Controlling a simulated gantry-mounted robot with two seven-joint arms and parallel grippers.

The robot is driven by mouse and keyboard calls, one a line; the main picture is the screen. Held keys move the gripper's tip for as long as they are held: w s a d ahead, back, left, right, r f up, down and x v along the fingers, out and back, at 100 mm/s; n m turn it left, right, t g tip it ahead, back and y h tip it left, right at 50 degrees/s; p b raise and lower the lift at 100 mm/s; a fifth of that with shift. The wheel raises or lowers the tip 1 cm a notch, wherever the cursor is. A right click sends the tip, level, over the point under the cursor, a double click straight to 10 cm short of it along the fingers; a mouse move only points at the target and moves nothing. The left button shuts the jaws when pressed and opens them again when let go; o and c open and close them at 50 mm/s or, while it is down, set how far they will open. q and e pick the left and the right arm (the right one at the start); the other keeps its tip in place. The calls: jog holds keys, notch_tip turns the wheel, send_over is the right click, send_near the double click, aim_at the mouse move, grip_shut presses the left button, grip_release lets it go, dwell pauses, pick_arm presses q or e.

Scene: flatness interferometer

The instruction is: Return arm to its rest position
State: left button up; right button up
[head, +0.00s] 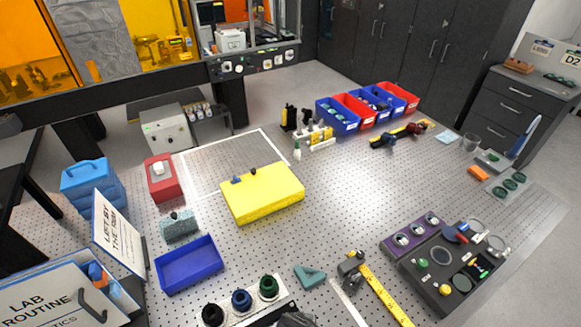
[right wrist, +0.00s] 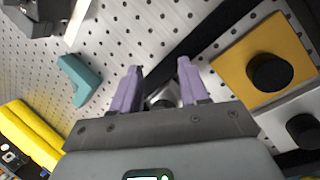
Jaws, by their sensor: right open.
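My right gripper (right wrist: 157,88) fills the lower middle of the right wrist view. Its two lilac fingertips stand apart, with nothing held between them. A pale grey part (right wrist: 165,98) shows behind the gap, mostly hidden by the gripper, and I cannot tell what it is. The fingers point over the perforated table. A teal angle piece (right wrist: 78,80) lies to their left, and an orange-yellow plate with a black knob (right wrist: 268,68) is to their right. In the head view a dark shape is cut off at the bottom edge and cannot be made out. My left gripper is not in view.
The perforated table (head: 340,220) is clear around its middle. A yellow block (head: 262,195), a blue tray (head: 188,264), a plate with three round knobs (head: 240,301), a grey clamp (head: 351,268), a yellow strip (head: 385,290) and a dark parts tray (head: 425,268) stand around it. Bins (head: 338,116) line the back.

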jog(key=s+d+m+y, duration=0.1)
jog(key=s+m, duration=0.1)
jog(key=s+d+r+m+y, duration=0.1)
jog(key=m, duration=0.1)
jog(key=s+d+r+m+y, duration=0.1)
jog(key=s, duration=0.1)
jog(key=shift+s+m, duration=0.3)
jog(key=shift+m, duration=0.1)
jog(key=s+d+r+m+t, duration=0.1)
jog(key=s+d+r+m, duration=0.25)
jog(key=d, duration=0.35)
jog(key=s+d+r+m, duration=0.2)
jog(key=s+d+m, duration=0.25)
jog(key=d, duration=0.25)
notch_tip(320, 180, up, 14)
jog(key=p, duration=1.4)
jog(key=shift+w+a+m, duration=0.2)
jog(key=shift+m, duration=0.2)
